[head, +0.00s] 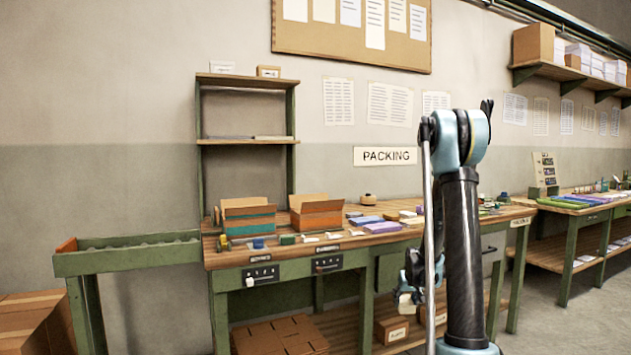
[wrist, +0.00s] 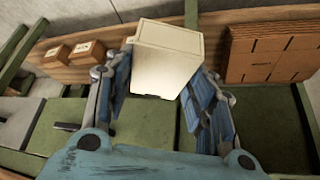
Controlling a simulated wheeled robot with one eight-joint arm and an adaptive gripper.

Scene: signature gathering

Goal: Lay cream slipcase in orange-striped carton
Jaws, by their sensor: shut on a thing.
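The cream slipcase (wrist: 168,55) is a pale box between the blue finger pads of my gripper (wrist: 160,72) in the wrist view, with its far end reaching past the fingertips. In the head view my gripper (head: 412,285) hangs low at the front of the packing bench, partly hidden behind my arm; a pale bit of what it holds shows below it. The orange-striped carton (head: 318,221) stands upright on the bench top with its flaps open, left of and above my gripper. Its inside is hidden.
A teal-striped open carton (head: 249,224) stands left of the orange-striped one. Purple and blue books (head: 381,227) lie right of it on the bench (head: 345,243). Small items lie along the front edge. Flat cardboard (head: 280,337) and small brown boxes (head: 391,331) sit on the lower shelf.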

